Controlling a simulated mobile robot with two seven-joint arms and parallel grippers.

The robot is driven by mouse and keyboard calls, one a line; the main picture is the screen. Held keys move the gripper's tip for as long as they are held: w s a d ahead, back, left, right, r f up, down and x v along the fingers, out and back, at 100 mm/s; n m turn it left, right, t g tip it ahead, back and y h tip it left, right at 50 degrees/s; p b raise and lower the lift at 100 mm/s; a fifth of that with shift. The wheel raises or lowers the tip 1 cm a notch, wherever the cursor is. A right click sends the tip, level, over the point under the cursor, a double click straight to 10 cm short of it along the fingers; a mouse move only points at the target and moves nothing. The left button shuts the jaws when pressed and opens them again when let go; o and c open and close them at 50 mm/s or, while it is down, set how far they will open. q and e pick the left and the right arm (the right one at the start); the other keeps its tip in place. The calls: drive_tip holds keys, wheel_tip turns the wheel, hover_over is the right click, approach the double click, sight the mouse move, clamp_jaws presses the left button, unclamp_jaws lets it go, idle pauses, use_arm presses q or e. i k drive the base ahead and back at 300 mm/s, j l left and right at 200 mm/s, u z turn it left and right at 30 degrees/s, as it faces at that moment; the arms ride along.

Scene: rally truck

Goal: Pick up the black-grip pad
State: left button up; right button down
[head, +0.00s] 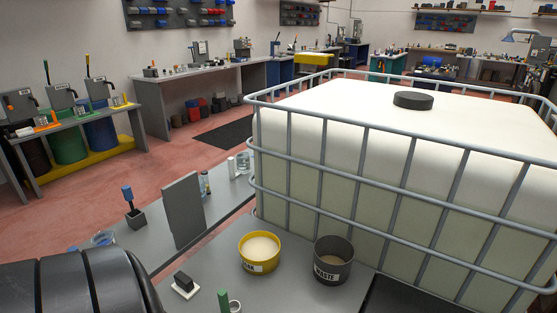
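The black-grip pad (185,284) lies on the grey worktop at the bottom of the head view, left of centre. It has a thin white base and a black block grip on top. Nothing is touching it from above. Neither of my grippers shows in this view, so I see no hold on the pad.
A yellow tub (260,253) and a dark WASTE tub (332,261) stand right of the pad. A green-handled item (223,301) is close by. A grey upright panel (184,211) stands behind. A caged white tank (350,150) blocks the right. A large black ribbed form (75,285) fills the lower left.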

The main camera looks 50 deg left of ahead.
sight(183, 285)
drive_tip(key=u, duration=2.5)
